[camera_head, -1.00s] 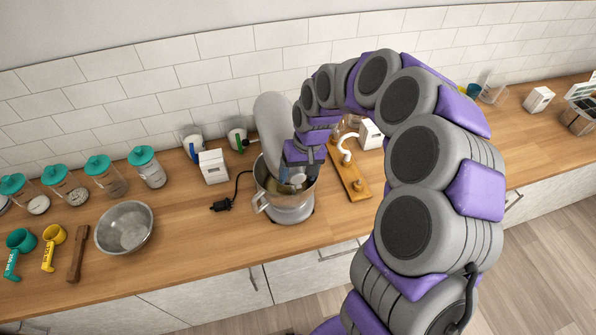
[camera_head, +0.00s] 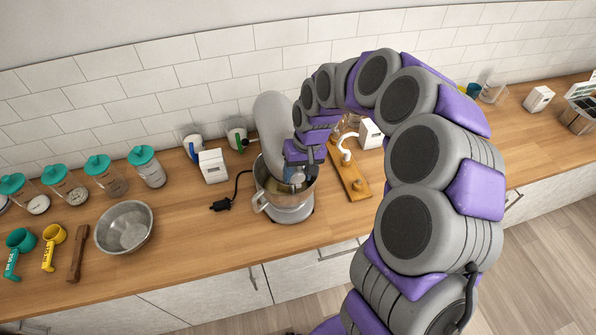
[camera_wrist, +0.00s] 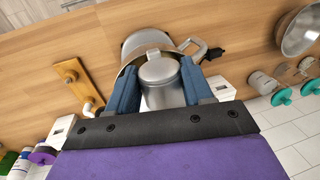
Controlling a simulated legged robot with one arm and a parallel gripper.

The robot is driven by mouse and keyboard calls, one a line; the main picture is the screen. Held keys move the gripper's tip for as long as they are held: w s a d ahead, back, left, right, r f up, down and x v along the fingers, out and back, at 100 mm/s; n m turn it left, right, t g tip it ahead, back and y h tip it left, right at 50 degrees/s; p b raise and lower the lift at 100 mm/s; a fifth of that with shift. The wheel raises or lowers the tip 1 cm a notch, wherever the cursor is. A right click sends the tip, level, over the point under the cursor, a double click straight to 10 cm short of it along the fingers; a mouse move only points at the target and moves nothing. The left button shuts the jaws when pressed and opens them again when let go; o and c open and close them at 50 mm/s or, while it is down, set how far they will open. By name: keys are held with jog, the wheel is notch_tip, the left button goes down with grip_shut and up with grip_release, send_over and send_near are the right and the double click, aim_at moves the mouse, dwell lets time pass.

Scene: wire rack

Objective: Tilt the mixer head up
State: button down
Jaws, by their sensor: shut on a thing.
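The grey stand mixer stands on the wooden counter. The bowl's rim and handle (camera_wrist: 194,48) show beyond the fingers.
A wooden board with a white hooked piece (camera_head: 350,178) is close on the right. A metal bowl (camera_head: 124,228) and jars are farther left. The counter's front strip is clear.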

jog(key=shift+w+r+p, duration=0.4)
jog(key=shift+r+p, duration=0.1)
jog(key=shift+r, duration=0.35)
jog(key=shift+w+a+r+g+p, duration=0.15)
jog(key=shift+r+g+p, duration=0.1)
jog(key=shift+r, duration=0.2)
jog(key=shift+w+r+g+p, duration=0.1)
jog(key=shift+w+r+g, duration=0.05)
jog(key=shift+r+g, duration=0.2)
jog(key=shift+w+a+r+g+p, duration=0.1)
jog(key=shift+w+r+g+p, duration=0.1)
jog(key=shift+r, duration=0.3)
jog(key=shift+c, duration=2.3)
grip_release()
jog(key=shift+s, duration=0.1)
jog(key=a+b+v, duration=0.1)
jog(key=v, duration=1.6)
jog(key=shift+r+b, duration=0.15)
jog(key=shift+b, duration=0.15)
jog(key=shift+d, duration=0.1)
